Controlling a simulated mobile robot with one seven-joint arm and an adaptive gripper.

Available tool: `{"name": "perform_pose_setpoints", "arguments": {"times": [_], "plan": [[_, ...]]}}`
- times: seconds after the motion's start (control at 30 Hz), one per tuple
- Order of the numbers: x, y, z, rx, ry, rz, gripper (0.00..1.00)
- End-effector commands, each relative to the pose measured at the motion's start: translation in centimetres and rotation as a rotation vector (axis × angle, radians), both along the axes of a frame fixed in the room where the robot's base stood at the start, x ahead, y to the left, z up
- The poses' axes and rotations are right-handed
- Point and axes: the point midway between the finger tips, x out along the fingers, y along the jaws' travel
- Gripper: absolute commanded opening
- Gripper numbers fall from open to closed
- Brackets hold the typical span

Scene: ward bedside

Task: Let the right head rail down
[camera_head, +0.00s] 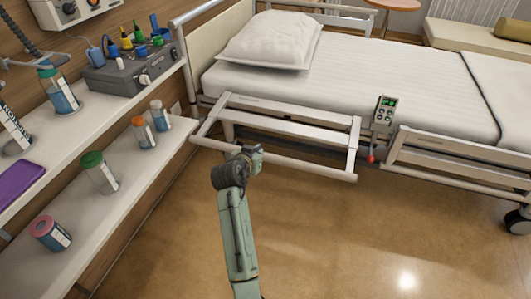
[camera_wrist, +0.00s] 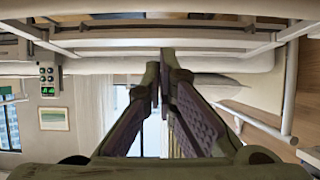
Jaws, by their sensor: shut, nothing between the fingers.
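The right head rail (camera_head: 300,116) is on the near side of the bed, beside the pillow end. It is a pale frame with several bars. Its top bar sits about level with or below the mattress top, and its lower bar hangs out over the floor. My gripper (camera_head: 256,158) is in front of the rail's lower left part, close to the lower bar; I cannot tell whether it touches. In the wrist view my gripper (camera_wrist: 162,68) has its fingers together and empty, with rail bars (camera_wrist: 170,43) crossing beyond the tips.
A control box (camera_head: 384,113) with a green display hangs at the bed side, a red knob (camera_head: 371,159) below it. The foot rail (camera_head: 450,160) is to the right. Shelves with bottles (camera_head: 98,170) stand close at left. The floor (camera_head: 340,240) at front right is clear.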

Motion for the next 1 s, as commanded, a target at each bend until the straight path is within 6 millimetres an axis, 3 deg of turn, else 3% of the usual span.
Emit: {"name": "perform_pose_setpoints", "arguments": {"times": [0.33, 0.6, 1.0], "plan": [[6.2, -2.1, -3.3, -0.001, 0.002, -0.001, 0.00], [7.1, -2.4, -6.6, -0.002, 0.000, -0.001, 0.00], [7.2, -2.4, -7.2, -0.001, -0.003, -0.001, 0.00]]}}
